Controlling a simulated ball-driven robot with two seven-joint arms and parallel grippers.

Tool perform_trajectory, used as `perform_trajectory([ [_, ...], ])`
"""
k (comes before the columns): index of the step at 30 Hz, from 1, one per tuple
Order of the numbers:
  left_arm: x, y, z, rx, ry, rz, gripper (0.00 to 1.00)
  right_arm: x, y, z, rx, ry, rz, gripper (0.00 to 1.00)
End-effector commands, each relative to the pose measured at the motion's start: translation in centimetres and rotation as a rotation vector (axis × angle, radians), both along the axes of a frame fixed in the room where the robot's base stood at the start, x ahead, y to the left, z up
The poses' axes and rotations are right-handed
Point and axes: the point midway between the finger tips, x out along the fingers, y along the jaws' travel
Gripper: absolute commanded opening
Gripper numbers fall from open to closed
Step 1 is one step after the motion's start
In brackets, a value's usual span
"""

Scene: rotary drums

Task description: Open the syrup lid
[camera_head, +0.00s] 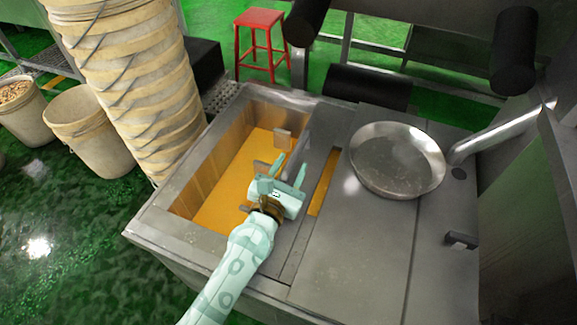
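A steel syrup tank (165,225) stands in front of me. Orange syrup (222,180) shows through its wide left opening and through a narrow slot to the right. A flat grey lid panel (350,235) covers the part right of the slot. A small dark handle (461,240) sits on the panel farther right. My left gripper (292,162) is over the right side of the wide opening, beside the divider. Its two fingers are spread, with nothing seen between them. My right gripper is not in view.
A round steel pan (397,162) rests on the cover, next to a slanted pipe (500,133). Stacked buckets (135,85) stand left of the tank. A red stool (262,40) stands behind. Green floor (60,240) is open at the lower left.

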Motion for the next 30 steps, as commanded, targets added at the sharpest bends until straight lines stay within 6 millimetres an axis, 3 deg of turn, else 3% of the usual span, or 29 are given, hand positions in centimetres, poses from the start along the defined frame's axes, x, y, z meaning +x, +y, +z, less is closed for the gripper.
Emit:
perform_trajectory([
  [8,0.0,0.1,0.0,-0.003,0.002,0.002,0.41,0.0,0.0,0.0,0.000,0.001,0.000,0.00],
  [12,-1.1,0.5,0.0,-0.002,0.001,0.003,0.41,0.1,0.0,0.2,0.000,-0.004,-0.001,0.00],
  [17,-4.4,1.8,0.0,-0.001,0.003,0.003,0.41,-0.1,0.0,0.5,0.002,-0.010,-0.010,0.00],
  [24,-10.6,4.0,-0.1,0.000,0.003,0.000,0.41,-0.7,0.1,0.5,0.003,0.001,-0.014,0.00],
  [30,-14.1,5.2,-0.2,0.001,0.003,0.000,0.41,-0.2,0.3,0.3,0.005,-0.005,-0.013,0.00],
])
